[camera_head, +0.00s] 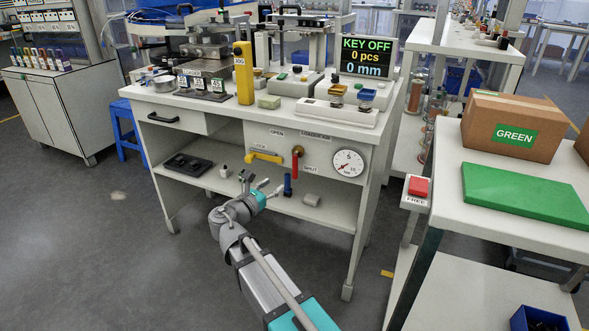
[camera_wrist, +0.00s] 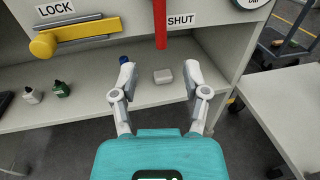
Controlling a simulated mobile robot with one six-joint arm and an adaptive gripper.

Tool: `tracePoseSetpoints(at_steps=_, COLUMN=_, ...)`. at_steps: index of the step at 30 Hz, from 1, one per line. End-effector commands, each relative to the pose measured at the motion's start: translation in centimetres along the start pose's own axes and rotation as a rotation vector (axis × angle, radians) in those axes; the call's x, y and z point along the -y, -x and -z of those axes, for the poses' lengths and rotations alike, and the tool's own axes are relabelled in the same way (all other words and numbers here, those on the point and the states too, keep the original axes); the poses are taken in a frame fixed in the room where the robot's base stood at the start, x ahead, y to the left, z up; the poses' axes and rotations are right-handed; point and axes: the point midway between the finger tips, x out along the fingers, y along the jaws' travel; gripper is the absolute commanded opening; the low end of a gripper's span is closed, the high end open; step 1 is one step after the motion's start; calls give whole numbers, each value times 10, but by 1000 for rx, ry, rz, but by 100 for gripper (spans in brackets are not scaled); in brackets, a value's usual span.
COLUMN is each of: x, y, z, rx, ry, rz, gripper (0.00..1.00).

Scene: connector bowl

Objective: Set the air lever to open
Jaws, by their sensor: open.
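The red air lever (camera_head: 295,165) hangs straight down from a brass pivot on the front panel of the workbench, its tip beside the SHUT label (camera_head: 310,169). The OPEN label (camera_head: 277,133) is up and left of the pivot. In the wrist view the lower part of the red lever (camera_wrist: 160,25) shows at the top, its pivot out of frame. My gripper (camera_head: 262,184) is in front of the bench, below and left of the lever. In the wrist view my gripper (camera_wrist: 157,74) is open and empty, apart from the lever.
A yellow lock handle (camera_head: 263,158) is left of the lever and a round gauge (camera_head: 347,163) is right. On the shelf below stand a blue item (camera_head: 288,185) and a grey block (camera_head: 312,199). A side table (camera_head: 450,195) stands at right.

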Motion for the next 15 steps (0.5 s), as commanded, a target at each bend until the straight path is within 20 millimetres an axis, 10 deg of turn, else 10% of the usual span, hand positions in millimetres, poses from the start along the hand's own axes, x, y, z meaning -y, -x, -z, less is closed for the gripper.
tracePoseSetpoints(at_steps=15, x=0, y=-76, z=0, rx=0, ry=0, rz=4, gripper=59)
